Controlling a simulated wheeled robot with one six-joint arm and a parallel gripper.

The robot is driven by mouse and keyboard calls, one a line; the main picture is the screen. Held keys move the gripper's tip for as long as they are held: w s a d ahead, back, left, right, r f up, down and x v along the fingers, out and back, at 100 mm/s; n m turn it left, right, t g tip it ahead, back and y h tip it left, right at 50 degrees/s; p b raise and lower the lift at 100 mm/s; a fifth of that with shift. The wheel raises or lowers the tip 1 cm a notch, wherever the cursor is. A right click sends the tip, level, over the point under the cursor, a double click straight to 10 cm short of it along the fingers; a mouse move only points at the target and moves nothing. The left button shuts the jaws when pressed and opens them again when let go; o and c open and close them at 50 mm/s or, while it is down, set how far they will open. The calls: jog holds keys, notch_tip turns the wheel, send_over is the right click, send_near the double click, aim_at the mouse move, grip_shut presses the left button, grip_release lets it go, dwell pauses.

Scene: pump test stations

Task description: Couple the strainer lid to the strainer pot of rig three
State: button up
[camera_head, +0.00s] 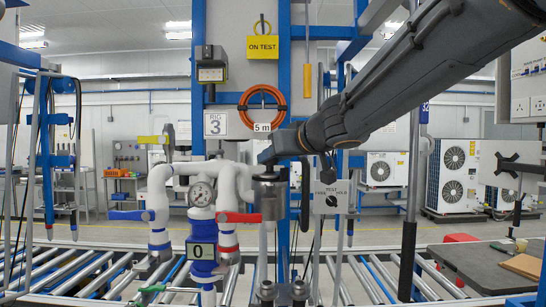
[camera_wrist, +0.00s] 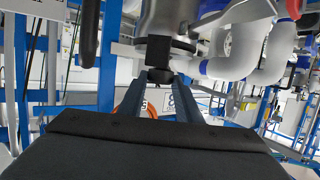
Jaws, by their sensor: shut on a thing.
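My gripper (camera_head: 268,156) reaches in from the upper right, and its fingers (camera_wrist: 163,88) are shut on the dark knob of the strainer lid (camera_head: 268,168). In the wrist view the dark knob (camera_wrist: 160,75) lies between the fingertips. The strainer pot (camera_head: 270,205) is a grey metal cylinder directly below, just right of the red-handled valve of rig three. Lid and pot line up closely in the head view. I cannot tell whether the lid touches the pot or how it is turned. Part of the lid is hidden by my gripper.
White pipes with a pressure gauge (camera_head: 201,194), a blue lever (camera_head: 131,215) and a red lever (camera_head: 240,217) stand close left. A grey test switch box (camera_head: 331,197) is close right. Rollers (camera_head: 350,275) run below.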

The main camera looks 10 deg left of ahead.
dwell(0.4)
jog(key=o, duration=1)
